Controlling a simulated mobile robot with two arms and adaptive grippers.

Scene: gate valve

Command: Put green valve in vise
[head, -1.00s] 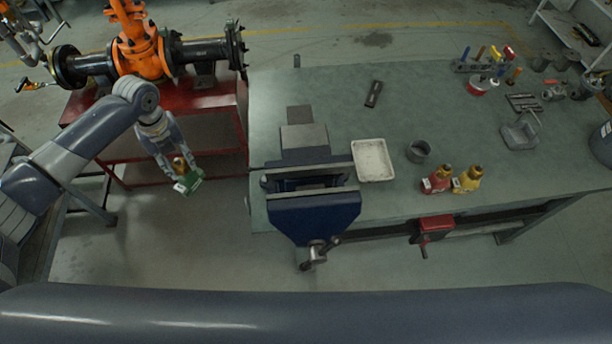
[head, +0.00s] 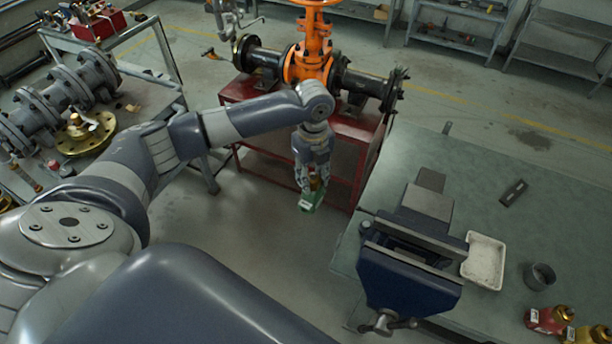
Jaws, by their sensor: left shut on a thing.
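The green valve (head: 308,201), with a brass part at its top, is held by my left gripper (head: 312,183). The gripper is shut on it and points down, over the gap in front of the red stand. The blue vise (head: 408,286) is mounted on the near left edge of the green workbench, to the right of the valve. Its jaws stand apart with a gap (head: 412,249) between them that looks empty. The valve is clear of the vise. My right gripper is not in view.
A red stand (head: 349,134) with an orange and black pipe valve (head: 310,65) stands behind my left gripper. On the workbench (head: 475,200) are a white tray (head: 484,262), a grey cup (head: 539,275), a red valve (head: 548,319) and a yellow valve (head: 588,335). A pipe cart is at left.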

